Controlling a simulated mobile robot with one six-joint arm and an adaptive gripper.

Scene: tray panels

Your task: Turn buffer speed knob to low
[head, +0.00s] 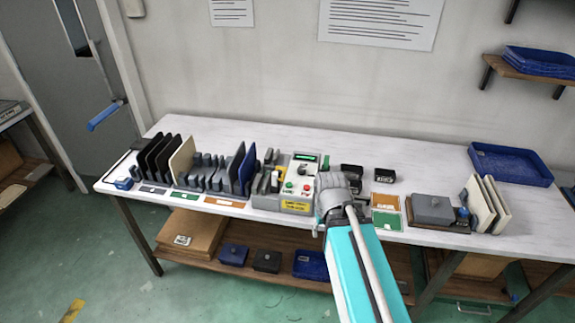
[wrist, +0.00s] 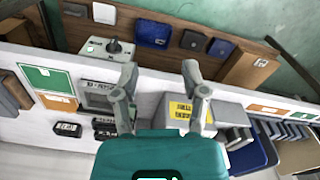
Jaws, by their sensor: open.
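A black knob (wrist: 114,45) stands on top of a light grey box (wrist: 92,48) in the wrist view. I cannot read its label or its setting. My gripper (wrist: 161,72) is open and empty, its two fingers spread apart. The knob shows just beyond the left fingertip, not between the fingers; I cannot tell the gap in depth. In the head view my gripper (head: 332,190) is over the table beside the control box, and it and my arm seem to hide the knob.
A control box (head: 297,187) with a display, green and red buttons and a yellow label stands left of my gripper. Upright dark panels (head: 165,158) fill the table's left. A grey block (head: 434,209), pale panels (head: 487,205) and a blue tray (head: 510,164) are at right.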

